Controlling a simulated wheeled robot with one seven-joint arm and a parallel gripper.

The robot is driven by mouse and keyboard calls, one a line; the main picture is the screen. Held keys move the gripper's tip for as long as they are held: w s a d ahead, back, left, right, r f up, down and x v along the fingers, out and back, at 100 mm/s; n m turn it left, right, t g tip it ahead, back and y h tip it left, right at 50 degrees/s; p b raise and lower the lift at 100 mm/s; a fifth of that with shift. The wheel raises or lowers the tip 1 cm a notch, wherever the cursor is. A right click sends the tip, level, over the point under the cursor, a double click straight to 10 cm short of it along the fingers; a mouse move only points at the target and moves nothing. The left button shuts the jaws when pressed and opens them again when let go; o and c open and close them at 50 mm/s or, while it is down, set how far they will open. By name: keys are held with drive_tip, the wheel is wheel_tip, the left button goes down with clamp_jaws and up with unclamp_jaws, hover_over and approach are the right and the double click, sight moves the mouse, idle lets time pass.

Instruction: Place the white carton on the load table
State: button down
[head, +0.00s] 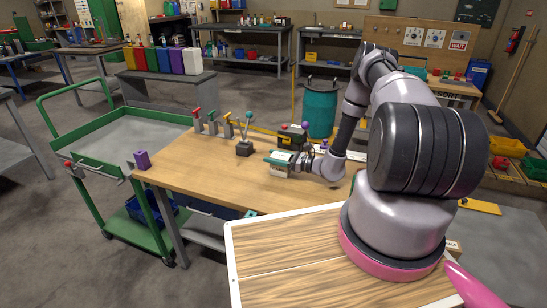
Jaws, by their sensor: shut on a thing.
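The white carton (280,171) is small, pale and boxy, and shows at my gripper over the wooden worktop (200,184). My gripper (284,162) is shut on it, with teal parts beside the carton. Whether the carton's underside touches the worktop or hangs just above it I cannot tell. My arm curves down from the right and hides part of the worktop's right side. No label in view tells which table is the load table.
A green cart (94,170) is at the left. A teal drum (320,108) stands behind. The worktop's front left is clear.

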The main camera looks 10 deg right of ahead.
drive_tip(key=shift+c, duration=0.6)
unclamp_jaws()
drive_tip(key=shift+f, duration=0.1)
